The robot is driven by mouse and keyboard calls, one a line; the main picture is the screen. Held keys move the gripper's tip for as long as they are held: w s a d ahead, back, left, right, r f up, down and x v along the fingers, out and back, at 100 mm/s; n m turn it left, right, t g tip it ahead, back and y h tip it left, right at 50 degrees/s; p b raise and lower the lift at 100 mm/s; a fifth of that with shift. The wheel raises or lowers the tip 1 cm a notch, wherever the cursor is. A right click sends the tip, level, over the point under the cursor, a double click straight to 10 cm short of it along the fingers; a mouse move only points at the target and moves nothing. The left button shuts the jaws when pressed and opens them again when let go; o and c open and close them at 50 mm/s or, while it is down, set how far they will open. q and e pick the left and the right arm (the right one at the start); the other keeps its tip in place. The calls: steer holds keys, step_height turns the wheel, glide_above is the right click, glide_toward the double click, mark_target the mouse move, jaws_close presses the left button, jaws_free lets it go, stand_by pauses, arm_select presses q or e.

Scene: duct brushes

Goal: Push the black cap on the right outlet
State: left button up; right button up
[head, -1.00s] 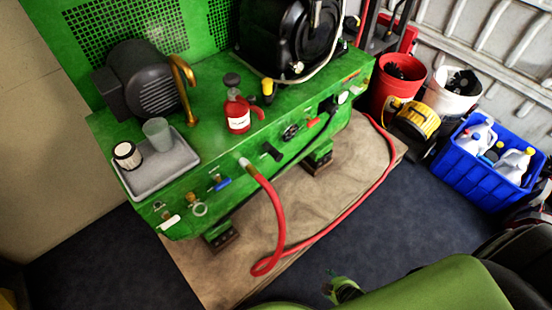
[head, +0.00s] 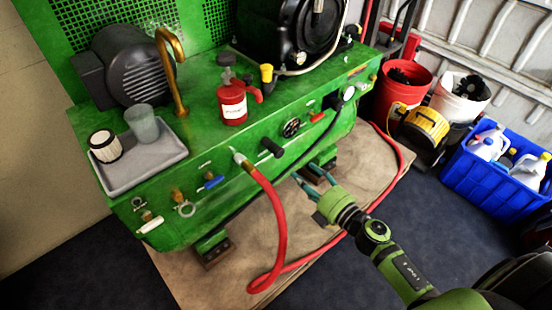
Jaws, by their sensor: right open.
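The green machine (head: 331,133) has a row of fittings along its front face. A black cylindrical piece (head: 271,147), which may be the black cap, sticks out of that face just right of the red hose's end. I cannot tell whether it sits on an outlet or how far it is pushed on. My right gripper (head: 304,180) comes in from the lower right. Its teal fingers are apart and empty, in front of the machine and below and right of the black piece, not touching it. My left gripper is not in view.
A red hose (head: 276,232) loops from the front face across the wooden board (head: 188,275). A blue lever (head: 213,182), a dark round dial (head: 291,127) and a red lever (head: 316,117) sit beside the black piece. A grey tray (head: 150,172) is on top, left. A blue crate (head: 478,181) stands right.

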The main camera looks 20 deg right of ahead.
mark_target(280, 155)
steer(key=shift+a+r+n+y+b, duration=0.15)
steer(key=shift+a+r+n+y, duration=0.2)
steer(key=shift+r+n, duration=0.35)
steer(key=shift+a+r+n+y+b, duration=0.15)
steer(key=shift+a+r+n+y, duration=0.2)
steer(key=shift+r, duration=0.5)
steer(key=shift+w, duration=0.15)
steer(key=shift+p+x, duration=0.3)
steer(key=shift+x, duration=4.1)
steer(key=shift+r, duration=0.1)
jaws_close()
steer(key=shift+d, duration=0.1)
steer(key=shift+s, duration=0.3)
steer(key=shift+v, duration=2.7)
